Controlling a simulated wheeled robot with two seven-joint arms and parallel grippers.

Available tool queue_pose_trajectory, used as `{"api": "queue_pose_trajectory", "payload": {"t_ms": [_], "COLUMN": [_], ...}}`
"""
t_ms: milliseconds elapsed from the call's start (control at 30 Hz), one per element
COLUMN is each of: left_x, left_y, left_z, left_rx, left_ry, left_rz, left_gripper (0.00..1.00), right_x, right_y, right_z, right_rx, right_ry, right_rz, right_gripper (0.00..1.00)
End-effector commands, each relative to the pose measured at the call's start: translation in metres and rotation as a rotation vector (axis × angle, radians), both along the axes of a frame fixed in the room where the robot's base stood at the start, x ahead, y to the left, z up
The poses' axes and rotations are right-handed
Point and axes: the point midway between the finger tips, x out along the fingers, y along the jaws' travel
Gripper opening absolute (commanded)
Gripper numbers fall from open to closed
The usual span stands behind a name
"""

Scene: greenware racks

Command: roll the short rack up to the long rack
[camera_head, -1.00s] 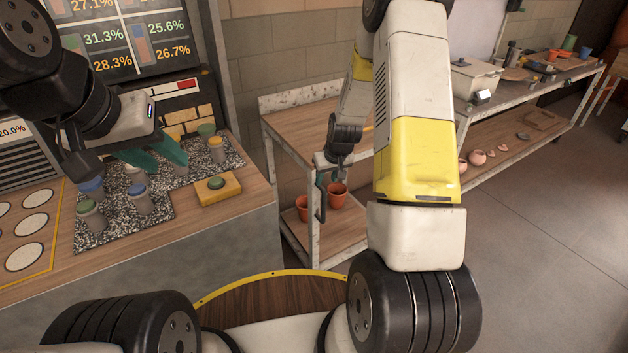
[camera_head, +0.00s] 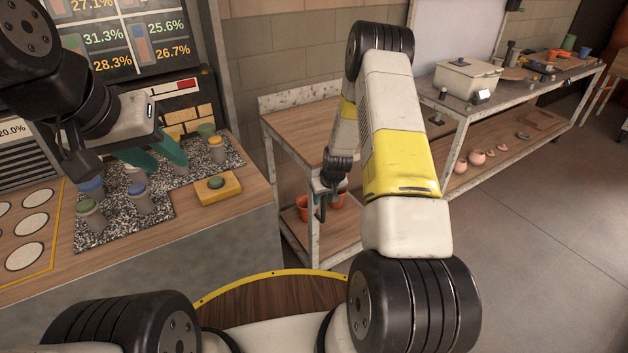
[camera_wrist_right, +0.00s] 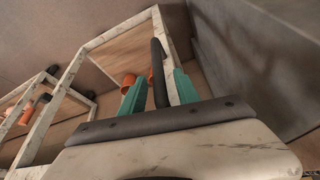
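The short rack (camera_head: 287,141) is a two-tier metal frame with wooden shelves, standing left of the long rack (camera_head: 462,127) with a gap between them. My right gripper (camera_head: 322,200) is at the short rack's near side, partly hidden by its own wrist. In the right wrist view, its teal fingers (camera_wrist_right: 160,92) stand apart on either side of a dark upright bar (camera_wrist_right: 158,60), the rack's handle by its look, with narrow gaps visible. My left gripper (camera_head: 150,158) is open above the speckled mat on the left table, among small capped cups.
Orange pots (camera_head: 302,207) stand on the short rack's lower shelf. The long rack carries a lidded white box (camera_head: 468,79), tools and small round pots (camera_head: 477,157). The left counter (camera_head: 240,215) is close beside the short rack. Open floor (camera_head: 530,230) lies at right.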

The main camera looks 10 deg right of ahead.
Motion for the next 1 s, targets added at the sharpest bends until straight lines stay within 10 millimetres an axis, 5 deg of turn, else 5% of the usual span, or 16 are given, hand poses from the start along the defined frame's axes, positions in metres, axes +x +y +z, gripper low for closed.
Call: {"api": "queue_pose_trajectory", "payload": {"t_ms": [100, 300, 1000], "left_x": [0.0000, 0.0000, 0.0000], "left_y": [0.0000, 0.0000, 0.0000], "left_z": [0.0000, 0.0000, 0.0000], "left_rx": [0.000, 0.000, 0.000], "left_ry": [0.000, 0.000, 0.000], "left_rz": [0.000, 0.000, 0.000], "left_gripper": [0.36, 0.36, 0.36], "right_x": [0.0000, -0.0001, 0.0000], "right_y": [0.0000, 0.0000, 0.0000], "right_z": [0.0003, 0.0004, 0.0008], "right_rx": [0.000, 0.000, 0.000], "right_ry": [0.000, 0.000, 0.000], "right_rz": [0.000, 0.000, -0.001], "right_gripper": [0.38, 0.00, 0.00]}}
